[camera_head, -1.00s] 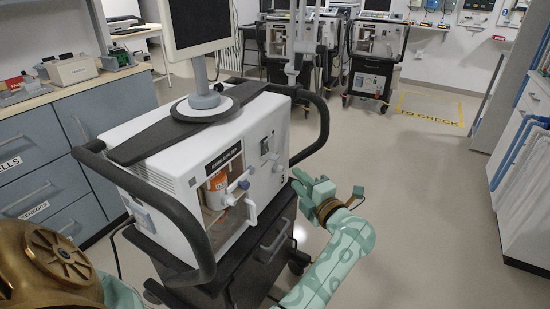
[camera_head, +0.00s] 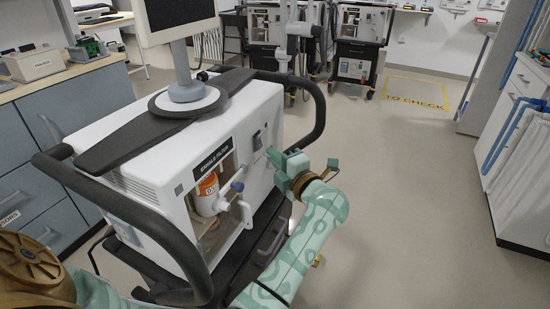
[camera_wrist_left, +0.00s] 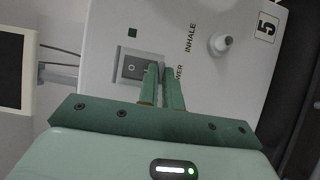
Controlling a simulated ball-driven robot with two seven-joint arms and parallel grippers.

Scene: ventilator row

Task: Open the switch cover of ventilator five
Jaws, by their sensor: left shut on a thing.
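Ventilator five (camera_head: 150,130) is a white unit with black side rails, standing on a dark cart in front of me. Its label 5 (camera_wrist_left: 265,27) shows sideways in the wrist view. The grey switch cover (camera_head: 257,140) is on the front panel; in the wrist view, the cover (camera_wrist_left: 133,67) lies over a square switch. My left gripper (camera_head: 270,153) is at the panel beside it. In the wrist view, its two fingers (camera_wrist_left: 160,72) are close together at the cover's edge, shut on it. The fingertips partly hide that edge. My right gripper is not in view.
A monitor (camera_head: 178,20) stands on top. Other ventilators (camera_head: 360,25) stand at the back. A counter with drawers (camera_head: 40,130) is at the left. The floor to the right is clear.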

